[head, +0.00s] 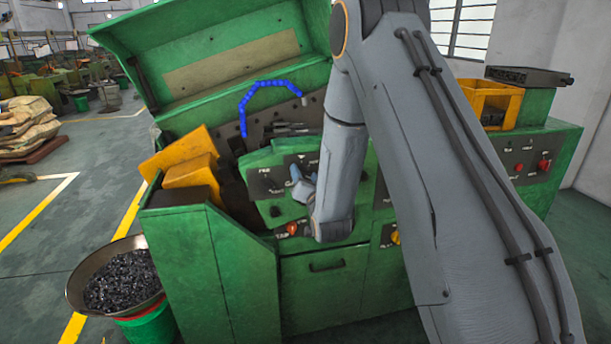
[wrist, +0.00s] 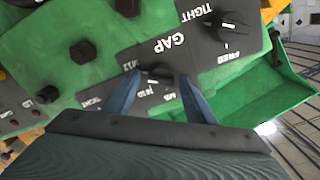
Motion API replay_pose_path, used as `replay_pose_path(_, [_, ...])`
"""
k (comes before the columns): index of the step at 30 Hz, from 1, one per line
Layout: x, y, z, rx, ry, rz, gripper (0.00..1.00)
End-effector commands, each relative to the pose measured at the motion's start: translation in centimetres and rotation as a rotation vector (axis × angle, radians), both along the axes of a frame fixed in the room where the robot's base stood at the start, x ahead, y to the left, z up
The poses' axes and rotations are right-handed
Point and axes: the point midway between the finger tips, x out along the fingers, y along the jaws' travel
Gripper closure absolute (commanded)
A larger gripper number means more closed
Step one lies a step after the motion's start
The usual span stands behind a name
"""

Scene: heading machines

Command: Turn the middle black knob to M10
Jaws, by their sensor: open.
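The middle black knob (wrist: 158,72) shows in the wrist view on a dark panel, below the word GAP. Small M labels, one reading M12, surround it; its white pointer is too small and partly hidden to read surely. My gripper (wrist: 160,80) is open, with its two blue-grey fingers on either side of the knob. Whether they touch it I cannot tell. In the head view my gripper (head: 301,184) is at the green machine's control panel (head: 262,184), and the arm hides much of that panel.
A dark bolt-like knob (wrist: 82,52) is to the left. In the head view, the raised green lid (head: 215,50), blue hose (head: 262,86) and yellow chute (head: 185,165) surround the panel.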

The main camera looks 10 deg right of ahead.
Motion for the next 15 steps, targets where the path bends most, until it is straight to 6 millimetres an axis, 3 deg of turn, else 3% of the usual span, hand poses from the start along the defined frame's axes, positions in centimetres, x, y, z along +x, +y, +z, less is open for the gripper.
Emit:
replay_pose_path(2, [-0.01, 0.01, 0.0, 0.0, 0.0, 0.0, 0.52])
replay_pose_path(9, [-0.03, 0.01, 0.01, 0.0, 0.0, 0.0, 0.91])
replay_pose_path(15, [-0.03, 0.01, -0.04, -0.011, 0.0, 0.0, 0.91])
